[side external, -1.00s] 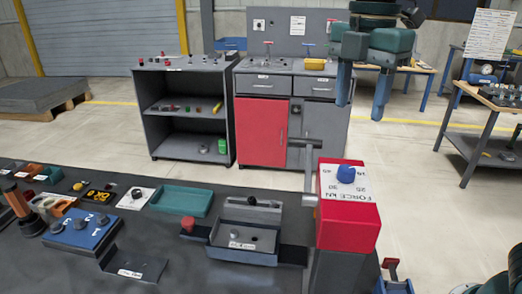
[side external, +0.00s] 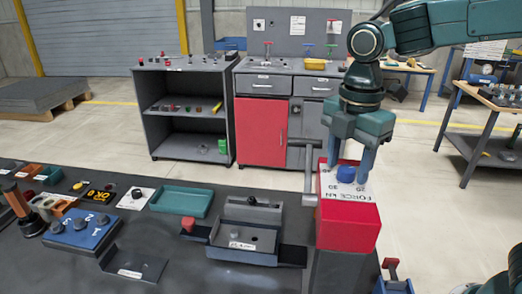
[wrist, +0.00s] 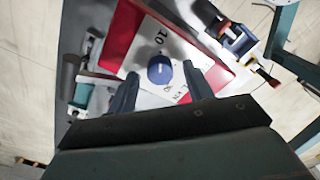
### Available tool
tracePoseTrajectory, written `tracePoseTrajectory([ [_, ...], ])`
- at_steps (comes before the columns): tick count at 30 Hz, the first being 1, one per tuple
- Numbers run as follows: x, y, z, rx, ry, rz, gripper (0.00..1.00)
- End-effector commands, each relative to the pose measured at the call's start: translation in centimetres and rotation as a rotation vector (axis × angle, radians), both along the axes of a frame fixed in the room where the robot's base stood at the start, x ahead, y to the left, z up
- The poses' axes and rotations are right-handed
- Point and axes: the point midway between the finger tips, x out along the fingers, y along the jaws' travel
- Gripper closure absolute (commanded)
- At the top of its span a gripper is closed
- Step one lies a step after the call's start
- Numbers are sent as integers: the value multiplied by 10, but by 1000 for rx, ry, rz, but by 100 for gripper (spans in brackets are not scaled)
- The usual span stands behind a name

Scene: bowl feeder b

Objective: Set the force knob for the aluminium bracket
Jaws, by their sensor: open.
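The blue force knob (side external: 346,174) sits on the white dial plate (side external: 327,181) on top of a red box (side external: 348,224). The plate carries printed numbers and the words FORCE kN, partly covered by my gripper. My gripper (side external: 350,168) points down over the knob, its two blue fingers apart on either side of it. In the wrist view the knob (wrist: 160,70) with a pale mark lies just beyond and between the open fingertips (wrist: 163,78). I cannot tell whether the fingers touch it. No aluminium bracket can be clearly made out.
A grey lever bar (side external: 309,165) stands at the red box's left edge. Left of it are a grey fixture tray (side external: 240,250), a green tray (side external: 181,201) and a blue button box (side external: 82,233). A small red-topped clamp (side external: 391,268) is at the lower right.

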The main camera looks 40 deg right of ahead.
Motion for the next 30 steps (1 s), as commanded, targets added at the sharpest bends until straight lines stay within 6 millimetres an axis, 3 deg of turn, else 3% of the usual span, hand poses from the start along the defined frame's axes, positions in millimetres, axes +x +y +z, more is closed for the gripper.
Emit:
tracePoseTrajectory([
  [11, 0, 0, -4, 0, 0, 0, 49],
  [18, 0, 0, -4, 0, 0, 0, 94],
  [30, 0, 0, -4, 0, 0, -43, 93],
])
